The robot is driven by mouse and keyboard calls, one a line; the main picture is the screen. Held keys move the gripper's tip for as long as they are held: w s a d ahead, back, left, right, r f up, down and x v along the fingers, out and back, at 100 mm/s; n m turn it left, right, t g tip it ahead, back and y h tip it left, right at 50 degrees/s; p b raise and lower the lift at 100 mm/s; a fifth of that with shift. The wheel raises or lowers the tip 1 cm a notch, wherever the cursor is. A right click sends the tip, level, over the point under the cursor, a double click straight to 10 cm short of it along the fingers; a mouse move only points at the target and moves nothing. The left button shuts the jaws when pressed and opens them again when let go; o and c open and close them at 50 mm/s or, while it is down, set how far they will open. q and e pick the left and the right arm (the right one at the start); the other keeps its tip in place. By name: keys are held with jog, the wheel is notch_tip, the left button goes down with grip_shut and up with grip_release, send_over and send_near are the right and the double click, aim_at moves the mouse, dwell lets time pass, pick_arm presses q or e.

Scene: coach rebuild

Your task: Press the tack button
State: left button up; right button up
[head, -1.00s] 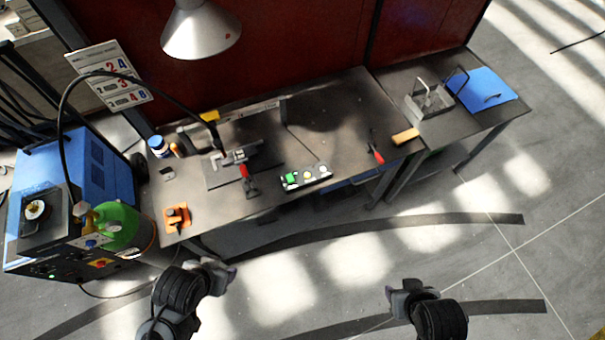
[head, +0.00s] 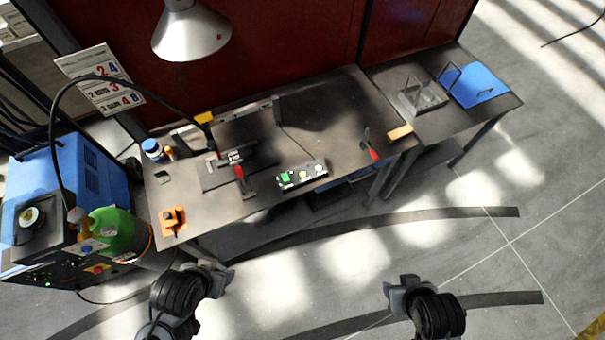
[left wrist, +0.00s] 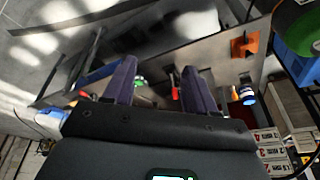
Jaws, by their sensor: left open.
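A control box (head: 302,176) with a green button (head: 285,178) and a few paler buttons lies near the front edge of the dark workbench. I cannot read which of them is the tack button. My left gripper (head: 226,274) is in front of the bench, below and left of the box, apart from it. In the left wrist view my left gripper (left wrist: 157,72) has its two fingers apart with nothing held, and a green spot of the box (left wrist: 140,82) shows partly behind a finger. My right gripper (head: 396,289) hangs over the floor, away from the bench; its jaws are unclear.
A clamp with a red handle (head: 239,172) stands left of the box. Another red-handled tool (head: 370,147) lies right of it. An orange holder (head: 172,221) sits at the bench's left corner. A blue machine (head: 65,190) with a green cylinder (head: 118,230) stands left. A lamp (head: 190,32) hangs above.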

pick_arm(q)
jog(key=shift+c, duration=0.3)
grip_shut()
dwell(1.3)
